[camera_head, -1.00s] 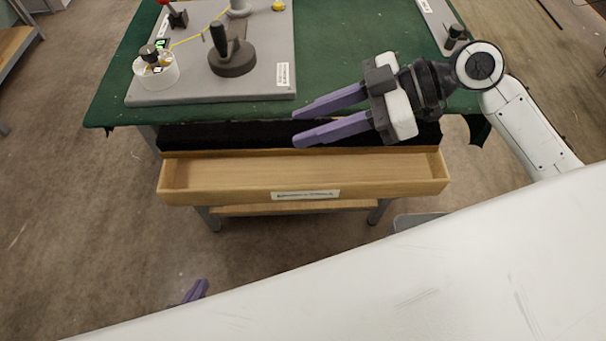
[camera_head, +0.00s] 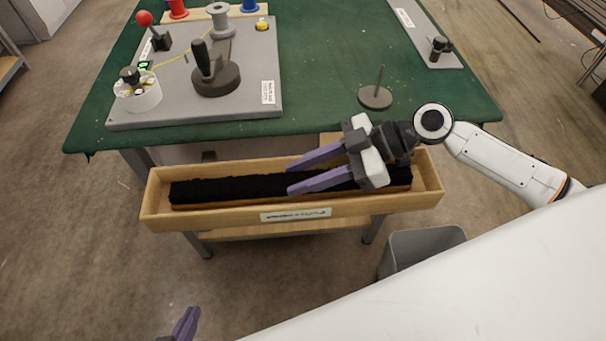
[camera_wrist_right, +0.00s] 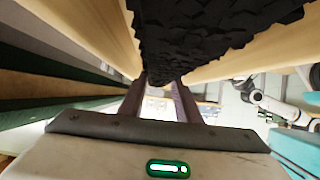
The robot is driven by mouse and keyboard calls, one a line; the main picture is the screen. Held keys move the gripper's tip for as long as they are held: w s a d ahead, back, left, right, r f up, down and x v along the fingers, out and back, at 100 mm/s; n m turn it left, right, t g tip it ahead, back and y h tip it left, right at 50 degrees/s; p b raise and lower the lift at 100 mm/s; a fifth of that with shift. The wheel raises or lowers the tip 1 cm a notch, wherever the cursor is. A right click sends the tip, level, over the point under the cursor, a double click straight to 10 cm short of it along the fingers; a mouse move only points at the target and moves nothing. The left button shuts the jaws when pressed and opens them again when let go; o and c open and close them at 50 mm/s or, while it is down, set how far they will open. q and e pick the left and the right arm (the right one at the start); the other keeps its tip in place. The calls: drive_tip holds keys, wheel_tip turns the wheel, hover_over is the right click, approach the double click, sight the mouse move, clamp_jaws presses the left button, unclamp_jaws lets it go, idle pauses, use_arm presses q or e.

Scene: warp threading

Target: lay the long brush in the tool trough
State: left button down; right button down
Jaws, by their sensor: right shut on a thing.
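The long brush (camera_head: 235,189), with black bristles and a strip of wood along its near edge, lies lengthwise within the outline of the wooden tool trough (camera_head: 295,214). I cannot tell whether it touches the trough floor. My right gripper (camera_head: 289,178) is shut on the brush near its middle, its purple fingers reaching over the bristles from the right. In the right wrist view the bristles (camera_wrist_right: 200,35) fill the top middle, with pale wood on both sides. My left gripper (camera_head: 184,326) shows only as purple fingers at the bottom edge, away from the trough.
The green-covered table (camera_head: 330,60) stands behind the trough. It carries a grey board (camera_head: 190,100) with a dark-handled tool, a white pot and spools, and a round base with a peg (camera_head: 375,97). A grey bin (camera_head: 420,250) stands on the floor at right.

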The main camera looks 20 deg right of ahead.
drive_tip(key=shift+f, duration=0.1)
drive_tip(key=shift+f, duration=0.1)
drive_tip(key=c, duration=1.3)
unclamp_jaws()
drive_tip(key=v, duration=1.2)
